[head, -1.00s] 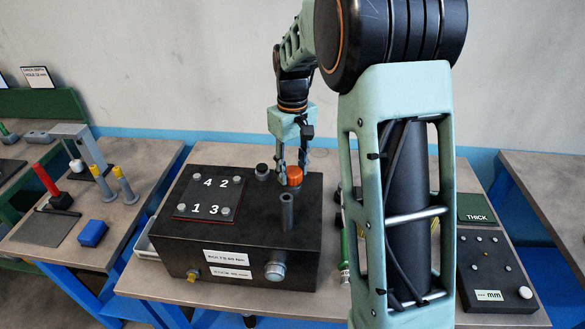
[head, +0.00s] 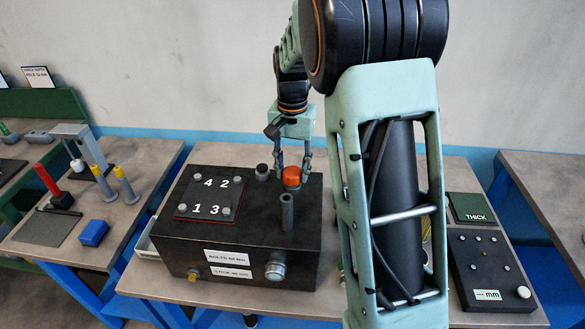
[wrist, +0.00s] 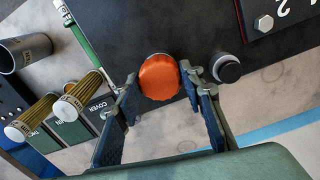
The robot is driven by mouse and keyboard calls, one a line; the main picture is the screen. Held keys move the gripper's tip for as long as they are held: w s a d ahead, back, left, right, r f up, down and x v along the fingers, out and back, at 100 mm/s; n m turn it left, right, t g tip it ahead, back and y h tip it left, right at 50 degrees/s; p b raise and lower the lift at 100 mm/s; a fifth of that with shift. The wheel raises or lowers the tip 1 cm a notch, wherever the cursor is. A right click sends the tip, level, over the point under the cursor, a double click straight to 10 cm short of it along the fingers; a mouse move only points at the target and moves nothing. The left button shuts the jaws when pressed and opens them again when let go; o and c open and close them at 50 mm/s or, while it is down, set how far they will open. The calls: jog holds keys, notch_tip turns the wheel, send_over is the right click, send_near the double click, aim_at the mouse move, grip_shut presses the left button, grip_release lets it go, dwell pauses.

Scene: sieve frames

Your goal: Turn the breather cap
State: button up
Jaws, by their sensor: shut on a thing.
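The orange, ridged cap (head: 292,176), which I take as the breather cap, sits on top of the black box (head: 232,258) near its back right. My gripper (head: 293,174) points down over it with a finger on each side. In the wrist view the orange cap (wrist: 159,78) lies between the fingertips of my gripper (wrist: 160,82), which is shut on it. Whether the cap has turned cannot be told from its look.
A black knob (head: 262,171) stands close left of the cap; a dark upright pipe (head: 287,212) stands in front. A numbered plate with bolts (head: 210,196) is at left on the box. In the wrist view, mesh cylinders (wrist: 74,105) lie off the box.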

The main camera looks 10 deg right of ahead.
aim_at(292, 171)
jog(key=shift+m, duration=0.7)
jog(key=o, duration=1.2)
jog(key=shift+c, duration=0.2)
notch_tip(292, 171, up, 12)
jog(key=shift+w, duration=0.1)
